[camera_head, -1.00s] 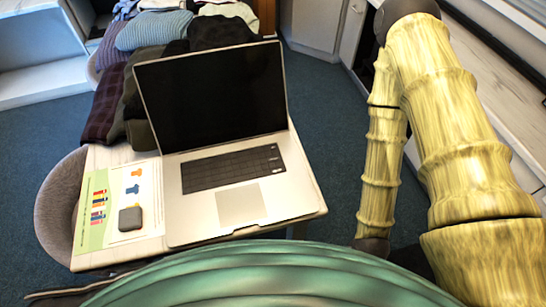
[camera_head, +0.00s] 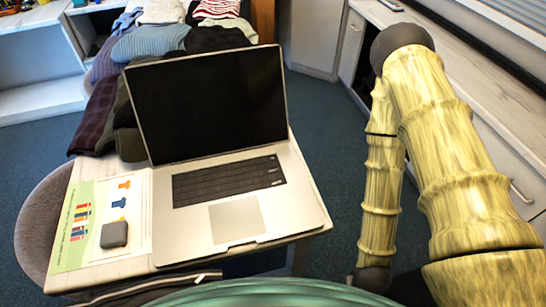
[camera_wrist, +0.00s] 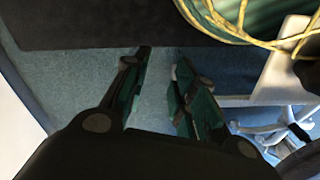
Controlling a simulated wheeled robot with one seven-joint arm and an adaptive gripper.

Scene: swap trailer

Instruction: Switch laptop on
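A silver laptop (camera_head: 285,210) stands open on a small table, its screen (camera_head: 210,105) black. Its dark keyboard (camera_head: 228,181) and pale touchpad (camera_head: 236,220) face me. My arm hangs to the right of the table in the head view, with its end out of that view. In the wrist view my gripper (camera_wrist: 160,60) points at the blue-grey carpet, its two dark green fingers apart with nothing between them. It is away from the laptop, which I cannot make out in the wrist view.
A printed sheet (camera_head: 75,228) with a small grey box (camera_head: 114,234) lies left of the laptop. Folded clothes (camera_head: 150,42) are piled behind it. A grey chair (camera_head: 38,222) is at the table's left. A counter with cabinets (camera_head: 500,150) runs along the right; carpet lies between.

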